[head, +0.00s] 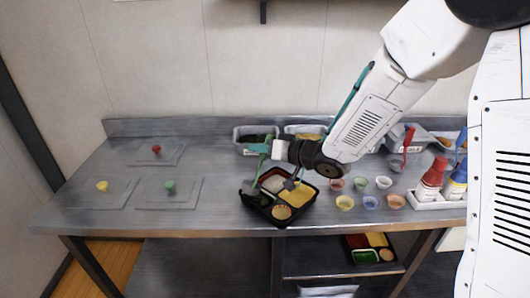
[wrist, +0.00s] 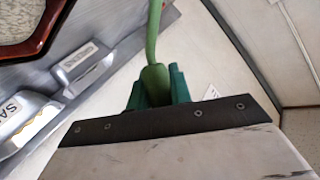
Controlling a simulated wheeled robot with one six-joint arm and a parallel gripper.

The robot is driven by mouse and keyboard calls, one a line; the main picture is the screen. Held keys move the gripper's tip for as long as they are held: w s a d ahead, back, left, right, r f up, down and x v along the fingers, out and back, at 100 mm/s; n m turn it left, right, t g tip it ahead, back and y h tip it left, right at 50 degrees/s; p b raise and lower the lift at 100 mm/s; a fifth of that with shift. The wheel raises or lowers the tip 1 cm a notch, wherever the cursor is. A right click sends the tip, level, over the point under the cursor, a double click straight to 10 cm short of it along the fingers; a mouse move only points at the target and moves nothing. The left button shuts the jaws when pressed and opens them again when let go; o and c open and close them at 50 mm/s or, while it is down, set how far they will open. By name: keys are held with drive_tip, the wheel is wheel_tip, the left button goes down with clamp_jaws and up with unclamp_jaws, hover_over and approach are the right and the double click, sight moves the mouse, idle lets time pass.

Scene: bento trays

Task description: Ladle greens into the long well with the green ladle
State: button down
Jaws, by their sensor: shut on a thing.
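The black bento tray (head: 283,224) sits near the table's front edge, just below my gripper. Its wells show a pale filling, a yellow filling and a round tan item. The long well seems to lie along the tray's left side, partly hidden by the ladle. My gripper (head: 262,148) is shut on the green ladle (head: 258,170), which hangs down, its head at the tray's left side. I cannot tell whether the head holds greens or touches the well. In the wrist view the green handle (wrist: 154,35) rises between my fingers (wrist: 155,88). A bin of dark greens (head: 243,146) stands behind.
Several small bowls (head: 345,203) stand right of the tray, with red-capped and blue-capped bottles (head: 431,180) beyond. Other food bins (head: 302,129) line the back. Mats with red, yellow and green knobs (head: 170,187) lie left. A filled tray (head: 366,257) rests on the lower shelf.

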drive_tip(key=s+a+r+n+t+h, duration=0.1)
drive_tip(key=s+a+r+n, duration=0.3)
drive_tip(key=r, duration=0.1)
drive_tip(key=shift+a+r+n+h, duration=0.15)
drive_tip(key=shift+r+n+h, duration=0.05)
drive_tip(key=shift+n+h, duration=0.2)
idle(0.3)
